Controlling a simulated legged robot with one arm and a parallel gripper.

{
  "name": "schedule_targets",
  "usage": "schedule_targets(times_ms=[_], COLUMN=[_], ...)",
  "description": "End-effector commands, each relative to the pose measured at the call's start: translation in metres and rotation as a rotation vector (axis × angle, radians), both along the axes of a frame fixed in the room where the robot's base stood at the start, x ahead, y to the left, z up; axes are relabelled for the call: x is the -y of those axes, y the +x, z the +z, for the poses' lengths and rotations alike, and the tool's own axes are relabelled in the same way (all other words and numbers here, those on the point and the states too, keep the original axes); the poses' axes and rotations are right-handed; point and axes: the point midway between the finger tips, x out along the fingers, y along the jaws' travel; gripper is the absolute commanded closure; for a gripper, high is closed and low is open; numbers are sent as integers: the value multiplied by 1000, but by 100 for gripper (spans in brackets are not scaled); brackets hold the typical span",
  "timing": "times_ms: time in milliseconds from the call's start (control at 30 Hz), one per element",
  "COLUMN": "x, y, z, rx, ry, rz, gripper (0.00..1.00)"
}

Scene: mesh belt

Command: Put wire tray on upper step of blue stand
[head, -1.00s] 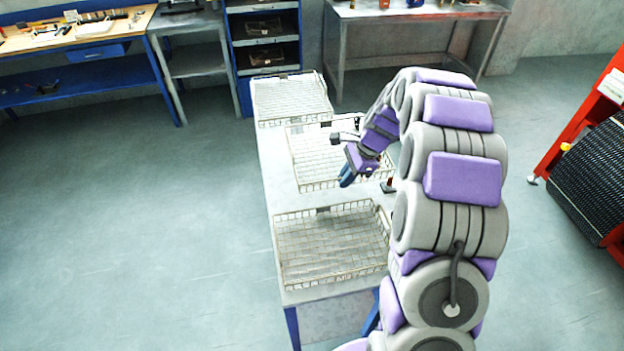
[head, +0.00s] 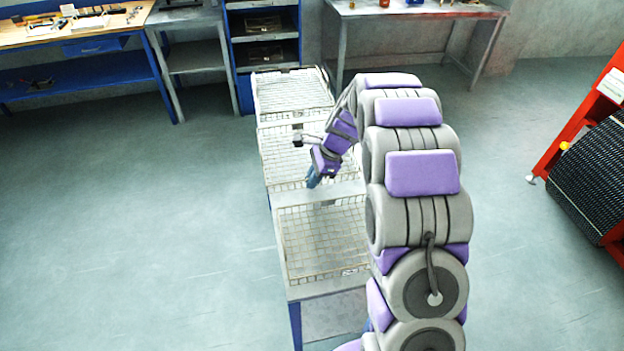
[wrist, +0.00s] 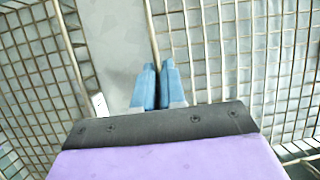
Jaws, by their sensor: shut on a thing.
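The middle wire tray (head: 275,150) is at my gripper (head: 312,184). My gripper points down and is shut on this tray's near rim. In the wrist view, the blue fingertips (wrist: 158,68) are close together at a wire rim, with that tray's mesh (wrist: 225,40) on the right. My arm hides the tray's right side.
The near wire tray (head: 300,250) lies just in front of the held one, with a bare strip between. The far wire tray (head: 290,95) is close behind. A blue shelf unit (head: 232,60) stands at the back. The floor on the left is clear.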

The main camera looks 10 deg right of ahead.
Motion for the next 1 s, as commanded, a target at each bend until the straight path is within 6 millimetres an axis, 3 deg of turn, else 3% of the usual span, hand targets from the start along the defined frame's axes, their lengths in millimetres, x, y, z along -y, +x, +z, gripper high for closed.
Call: schedule_targets(times_ms=[100,133,367,567,767,1000], x=[7,8,-2,-8,2,18], y=[0,0,0,0,0,-1], z=[1,1,1,1,7,37], rx=[2,2,1,1,2,5], ry=[4,4,-6,-10,-3,0], rz=[-4,-4,-2,-1,-3,-4], gripper=[100,87,65,65,65,65])
